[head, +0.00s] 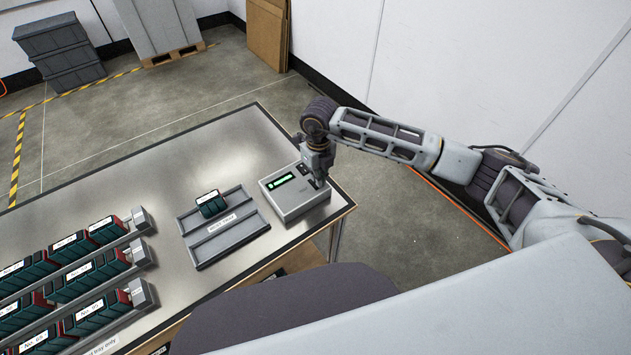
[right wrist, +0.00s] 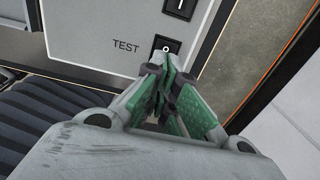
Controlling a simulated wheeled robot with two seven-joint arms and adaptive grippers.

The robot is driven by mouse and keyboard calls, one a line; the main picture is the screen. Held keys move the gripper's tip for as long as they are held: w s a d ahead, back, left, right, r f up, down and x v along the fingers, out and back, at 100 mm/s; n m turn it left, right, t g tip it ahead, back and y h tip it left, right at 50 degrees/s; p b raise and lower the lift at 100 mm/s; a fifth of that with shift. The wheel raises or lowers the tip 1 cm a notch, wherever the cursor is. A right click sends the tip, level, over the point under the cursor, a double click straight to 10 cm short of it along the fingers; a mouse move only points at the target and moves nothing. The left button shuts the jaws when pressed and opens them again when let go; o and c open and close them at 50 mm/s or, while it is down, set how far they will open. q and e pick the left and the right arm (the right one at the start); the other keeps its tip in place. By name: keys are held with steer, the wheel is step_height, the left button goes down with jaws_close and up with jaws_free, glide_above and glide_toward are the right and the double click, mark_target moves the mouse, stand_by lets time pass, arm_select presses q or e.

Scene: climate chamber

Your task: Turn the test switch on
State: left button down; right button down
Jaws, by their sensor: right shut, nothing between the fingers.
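The tester box (head: 293,191), grey with a lit green display (head: 281,181), stands at the right end of the metal table. In the right wrist view the test switch (right wrist: 166,45) is a black rocker beside the word TEST, with a white circle mark showing. My right gripper (right wrist: 162,72) is shut and empty, its green fingertips at the lower edge of the switch; I cannot tell whether they touch it. In the head view the right gripper (head: 318,180) points down over the box's right side and hides part of it. My left gripper is not in view.
A second black rocker (right wrist: 181,7) sits above the test switch. A grey tray (head: 232,242) with one dark green block (head: 211,204) lies left of the box. Racks of labelled blocks (head: 75,247) fill the table's left. The table's far part is clear.

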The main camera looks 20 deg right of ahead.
steer(key=shift+f+b, duration=0.4)
steer(key=shift+f, duration=0.15)
stand_by(0.6)
steer(key=shift+f, duration=0.2)
stand_by(0.4)
steer(key=shift+r, duration=0.1)
steer(key=shift+r+p, duration=1.55)
steer(key=shift+r, duration=1.85)
